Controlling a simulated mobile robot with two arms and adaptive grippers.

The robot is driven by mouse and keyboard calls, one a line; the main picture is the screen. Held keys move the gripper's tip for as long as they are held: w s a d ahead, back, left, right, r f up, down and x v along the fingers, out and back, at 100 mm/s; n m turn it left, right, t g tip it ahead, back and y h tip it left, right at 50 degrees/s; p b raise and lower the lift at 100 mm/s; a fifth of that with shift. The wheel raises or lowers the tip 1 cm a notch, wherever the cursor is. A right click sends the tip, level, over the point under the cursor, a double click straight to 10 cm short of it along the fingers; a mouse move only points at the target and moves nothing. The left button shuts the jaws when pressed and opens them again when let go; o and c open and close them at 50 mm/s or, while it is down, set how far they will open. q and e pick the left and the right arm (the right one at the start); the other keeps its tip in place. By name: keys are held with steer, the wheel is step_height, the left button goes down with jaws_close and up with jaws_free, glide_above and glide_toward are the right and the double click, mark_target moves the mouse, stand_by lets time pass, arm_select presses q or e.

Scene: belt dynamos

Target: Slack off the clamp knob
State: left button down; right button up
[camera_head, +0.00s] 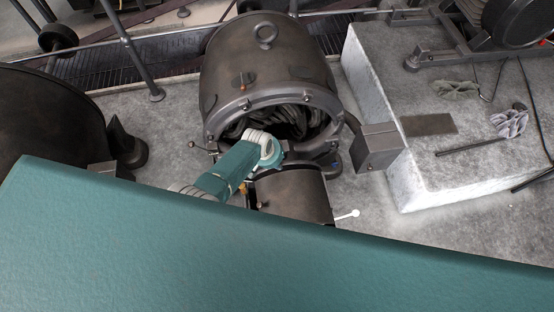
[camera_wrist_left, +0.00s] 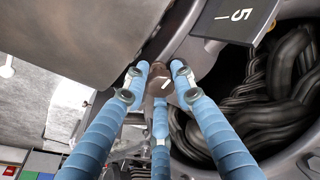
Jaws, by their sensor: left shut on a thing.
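The clamp knob (camera_wrist_left: 162,80) is a small brown knob with a white mark on its face, in the middle of the left wrist view. My left gripper (camera_wrist_left: 160,76) has blue ribbed fingers with their tips closed around this knob. A dark plate marked 5 (camera_wrist_left: 238,18) with a short line is just above and right of it. In the head view, my teal left arm reaches to the open end of the dark dynamo (camera_head: 265,60); its fingertips and the knob are hidden there. My right gripper is in neither view.
Black coiled windings (camera_wrist_left: 285,85) fill the opening right of the fingers. A smaller dark cylinder (camera_head: 292,195) and a white-ended lever (camera_head: 348,214) are below the dynamo. A grey box (camera_head: 376,147) stands at its right. A stone plinth (camera_head: 440,185) carries gloves (camera_head: 508,122) and a rod.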

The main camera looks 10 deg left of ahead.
arm_select(q)
steer(key=shift+s+a+f, duration=0.15)
steer(key=shift+s+f, duration=0.2)
steer(key=shift+s, duration=0.15)
steer(key=c, duration=1.4)
jaws_free()
steer(key=shift+r, duration=0.1)
steer(key=shift+w+r, duration=0.15)
steer(key=shift+w, duration=0.05)
steer(key=shift+r, duration=0.15)
steer(key=v, duration=0.7)
steer(key=shift+s+r, duration=0.2)
steer(key=shift+r, duration=0.05)
